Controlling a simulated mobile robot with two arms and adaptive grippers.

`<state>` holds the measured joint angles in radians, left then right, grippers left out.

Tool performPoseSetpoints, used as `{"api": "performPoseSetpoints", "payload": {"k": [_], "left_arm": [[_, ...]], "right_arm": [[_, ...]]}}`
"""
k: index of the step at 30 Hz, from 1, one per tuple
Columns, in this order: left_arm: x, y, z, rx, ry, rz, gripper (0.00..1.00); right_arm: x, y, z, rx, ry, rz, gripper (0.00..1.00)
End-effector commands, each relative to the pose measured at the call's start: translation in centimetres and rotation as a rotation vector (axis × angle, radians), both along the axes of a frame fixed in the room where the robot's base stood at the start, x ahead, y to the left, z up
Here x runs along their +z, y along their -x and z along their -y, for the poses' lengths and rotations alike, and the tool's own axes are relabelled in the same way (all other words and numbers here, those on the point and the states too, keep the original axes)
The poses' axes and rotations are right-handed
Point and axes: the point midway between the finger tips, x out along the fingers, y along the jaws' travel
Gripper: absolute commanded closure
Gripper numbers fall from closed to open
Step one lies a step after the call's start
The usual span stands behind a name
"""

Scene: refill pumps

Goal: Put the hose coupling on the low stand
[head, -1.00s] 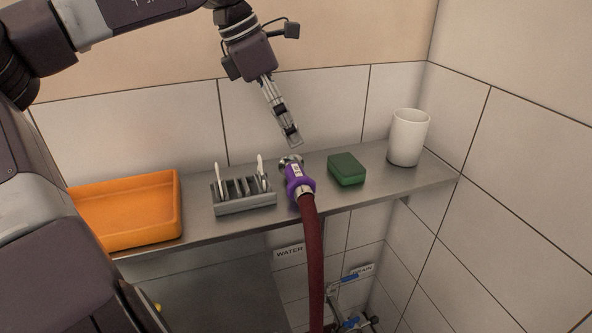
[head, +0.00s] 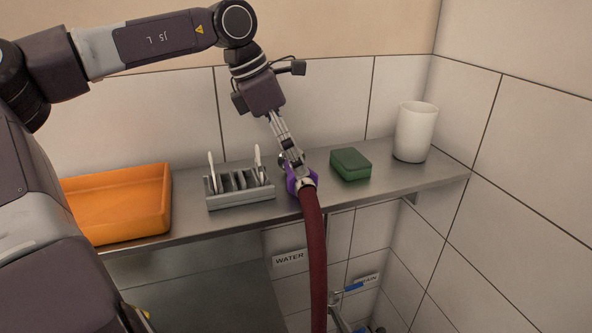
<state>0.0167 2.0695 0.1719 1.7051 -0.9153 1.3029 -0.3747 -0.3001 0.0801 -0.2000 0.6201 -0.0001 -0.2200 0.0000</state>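The hose coupling (head: 301,183), purple with a metal end, is on the end of a dark red hose (head: 314,245). It lies at the front edge of the steel shelf (head: 385,182), and the hose hangs down over that edge. My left gripper (head: 294,166) comes down from above, with its fingertips at the coupling and partly covering it. I cannot tell whether the fingers are closed on it. I cannot make out a low stand in this view. My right gripper is not in view.
A grey rack (head: 240,200) with white upright pieces stands left of the coupling, close to it. A green sponge (head: 351,164) and a white cup (head: 415,132) stand to the right. An orange tray (head: 118,230) is at the left. Blue-handled valves (head: 348,288) are below the shelf.

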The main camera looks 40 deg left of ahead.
Motion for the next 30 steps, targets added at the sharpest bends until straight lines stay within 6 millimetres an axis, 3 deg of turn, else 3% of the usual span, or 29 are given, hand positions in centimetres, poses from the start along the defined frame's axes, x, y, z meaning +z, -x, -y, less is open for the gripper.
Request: {"api": "performPoseSetpoints", "payload": {"k": [6, 11, 20, 30], "left_arm": [[-2.4, -1.1, 0.7, -0.003, 0.001, -0.006, 0.00], [-4.4, -1.9, 1.0, -0.001, 0.001, -0.003, 0.00], [-4.9, -2.0, 1.1, 0.000, 0.001, 0.001, 0.01], [-4.8, -2.0, 1.1, 0.000, 0.001, 0.000, 0.39]], "right_arm": [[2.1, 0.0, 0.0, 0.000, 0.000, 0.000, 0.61], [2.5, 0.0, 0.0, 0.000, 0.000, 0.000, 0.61], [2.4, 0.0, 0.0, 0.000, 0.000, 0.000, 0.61], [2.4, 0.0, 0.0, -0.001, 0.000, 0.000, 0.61]]}}
